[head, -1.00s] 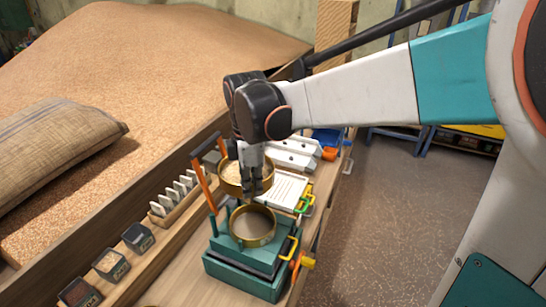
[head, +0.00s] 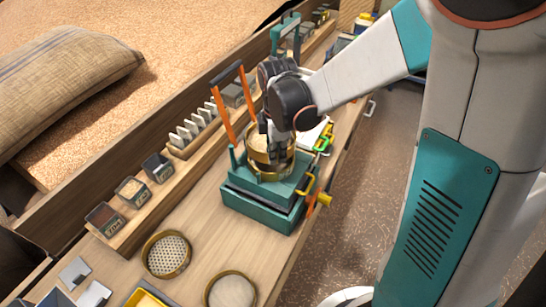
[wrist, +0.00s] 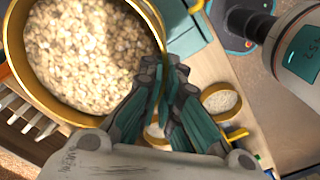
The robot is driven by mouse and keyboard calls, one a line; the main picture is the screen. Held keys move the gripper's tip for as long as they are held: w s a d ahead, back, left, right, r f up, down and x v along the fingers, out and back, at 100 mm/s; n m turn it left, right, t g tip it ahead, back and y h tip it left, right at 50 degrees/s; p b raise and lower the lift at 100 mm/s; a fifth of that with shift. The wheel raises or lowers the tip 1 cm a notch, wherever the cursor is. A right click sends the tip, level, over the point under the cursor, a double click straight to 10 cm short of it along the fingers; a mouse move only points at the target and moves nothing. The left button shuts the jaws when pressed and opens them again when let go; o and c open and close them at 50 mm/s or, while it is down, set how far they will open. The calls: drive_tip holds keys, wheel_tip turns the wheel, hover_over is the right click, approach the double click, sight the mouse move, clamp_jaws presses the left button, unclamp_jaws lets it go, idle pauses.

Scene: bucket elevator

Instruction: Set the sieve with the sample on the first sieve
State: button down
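The brass sieve with the sample (head: 256,153) is held by its rim in my gripper (head: 272,150). It is directly above the first sieve (head: 270,175), a brass ring on the teal shaker stand (head: 252,200). The two rings look stacked or nearly so; I cannot tell whether they touch. In the wrist view the sieve's pale grain sample (wrist: 85,50) fills the left side, and its brass rim runs to my gripper's fingers (wrist: 168,100). The fingers look shut on that rim, though their tips are partly hidden. The first sieve is mostly covered from above.
Orange uprights (head: 222,120) stand behind the stand. A perforated sieve (head: 167,254) and a fine-mesh sieve (head: 231,291) lie on the bench in front. Small sample boxes (head: 131,190) and a rack of white tags (head: 195,128) line the left. Open floor lies right.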

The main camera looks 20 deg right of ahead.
sight(277, 161)
drive_tip(key=shift+f+b, duration=0.4)
drive_tip(key=shift+f, duration=1.7)
drive_tip(key=c, duration=1.8)
unclamp_jaws()
drive_tip(key=shift+f, duration=0.1)
